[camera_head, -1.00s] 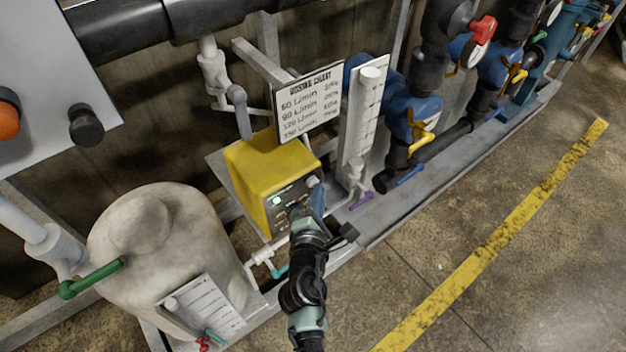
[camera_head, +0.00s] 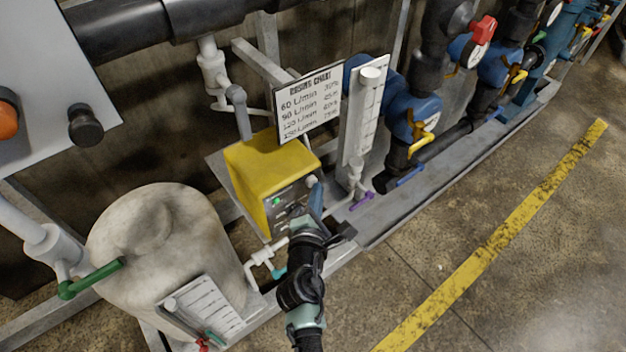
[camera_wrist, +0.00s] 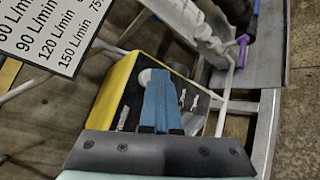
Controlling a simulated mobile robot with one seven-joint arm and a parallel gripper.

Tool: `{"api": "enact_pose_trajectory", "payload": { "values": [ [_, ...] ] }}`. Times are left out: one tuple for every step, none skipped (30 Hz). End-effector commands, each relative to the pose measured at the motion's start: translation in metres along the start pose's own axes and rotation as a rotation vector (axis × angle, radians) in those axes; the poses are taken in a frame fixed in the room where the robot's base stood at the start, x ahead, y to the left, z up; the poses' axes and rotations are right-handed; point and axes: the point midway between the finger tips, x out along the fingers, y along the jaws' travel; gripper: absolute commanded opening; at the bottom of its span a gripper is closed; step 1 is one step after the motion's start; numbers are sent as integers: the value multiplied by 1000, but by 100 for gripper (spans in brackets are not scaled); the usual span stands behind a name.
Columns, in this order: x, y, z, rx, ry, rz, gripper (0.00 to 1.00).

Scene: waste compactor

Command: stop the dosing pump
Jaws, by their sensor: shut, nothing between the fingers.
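The dosing pump is a yellow box (camera_head: 262,168) with a dark front panel, standing on a grey ledge. A small green light (camera_head: 277,201) glows on the panel, and a pale knob (camera_head: 311,181) sits at its upper right. In the wrist view the yellow housing (camera_wrist: 114,92) and the pale knob (camera_wrist: 145,77) show beside my blue fingers. My gripper (camera_head: 316,190) is shut and empty, with its fingertips at the right part of the panel, near the knob. I cannot tell whether they touch it. My fingers hide part of the panel in the wrist view (camera_wrist: 157,90).
A dosing chart (camera_head: 309,102) stands behind the pump, with a clear gauge column (camera_head: 361,125) to its right. A pale tank (camera_head: 150,240) with a green handle is at left. White pipe (camera_head: 262,253) runs below the panel. The floor at right is clear.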

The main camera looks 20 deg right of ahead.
Motion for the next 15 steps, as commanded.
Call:
{"api": "enact_pose_trajectory", "payload": {
  "values": [
    [-2,0,0,0,3,2,0],
    [-3,0,0,-1,3,2,0],
    [-4,-1,1,-1,3,3,0],
    [-4,-1,1,0,3,3,0],
    [-4,-1,1,0,3,3,0],
    [-4,-1,1,0,3,3,0],
    [-4,-1,1,0,3,3,0],
    [-4,-1,1,0,3,3,0],
    [-4,-1,1,0,3,3,0],
    [-4,-1,1,0,3,3,0],
    [-4,-1,1,0,3,3,0],
    [-5,-2,2,0,2,2,0],
    [-6,-3,4,0,2,1,0],
    [-8,-4,5,0,2,1,0],
    [-11,-6,7,1,1,-1,0]
  ]
}}
